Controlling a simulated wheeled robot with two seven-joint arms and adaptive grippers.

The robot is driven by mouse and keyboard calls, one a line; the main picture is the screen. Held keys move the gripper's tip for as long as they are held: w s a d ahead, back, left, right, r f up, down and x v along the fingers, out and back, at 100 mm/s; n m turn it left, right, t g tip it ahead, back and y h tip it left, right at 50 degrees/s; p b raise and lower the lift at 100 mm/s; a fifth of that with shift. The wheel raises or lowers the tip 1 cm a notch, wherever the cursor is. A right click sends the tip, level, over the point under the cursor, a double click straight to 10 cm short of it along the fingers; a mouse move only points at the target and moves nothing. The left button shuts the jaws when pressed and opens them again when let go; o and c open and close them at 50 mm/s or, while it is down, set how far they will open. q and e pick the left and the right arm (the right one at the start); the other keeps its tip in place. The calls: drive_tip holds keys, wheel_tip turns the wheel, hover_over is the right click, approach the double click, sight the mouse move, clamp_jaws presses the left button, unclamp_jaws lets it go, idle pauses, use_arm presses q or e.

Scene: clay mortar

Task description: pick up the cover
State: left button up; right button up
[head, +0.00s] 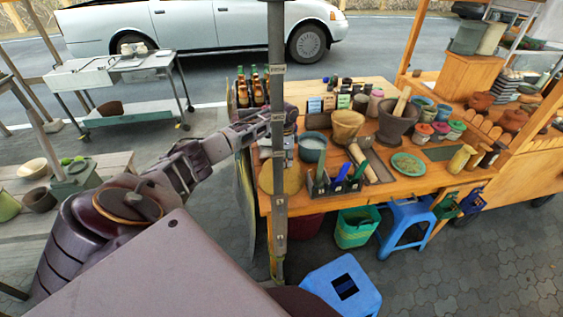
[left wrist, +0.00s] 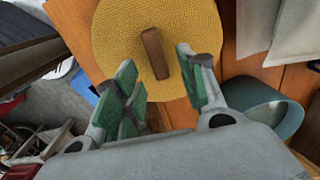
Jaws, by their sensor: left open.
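The cover (left wrist: 190,22) is a round yellow woven lid with a brown wooden bar handle (left wrist: 155,52). In the head view the cover (head: 293,178) lies at the left end of the wooden table, partly hidden by the upright post. My left gripper (left wrist: 157,70) is open and empty. In the left wrist view its green-padded fingers appear on either side of the handle; whether they touch it cannot be told. In the head view my left gripper (head: 286,118) is above the table's left end, partly behind the post. My right gripper is not in view.
A grey-blue pot (head: 312,147) stands close to the cover; it also shows in the left wrist view (left wrist: 283,117). The upright post (head: 278,90) stands in front. A bottle crate (head: 251,93) is behind. A box of utensils (head: 335,185) sits at right.

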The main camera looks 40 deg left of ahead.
use_arm(q)
drive_tip(key=shift+f, duration=1.05)
clamp_jaws()
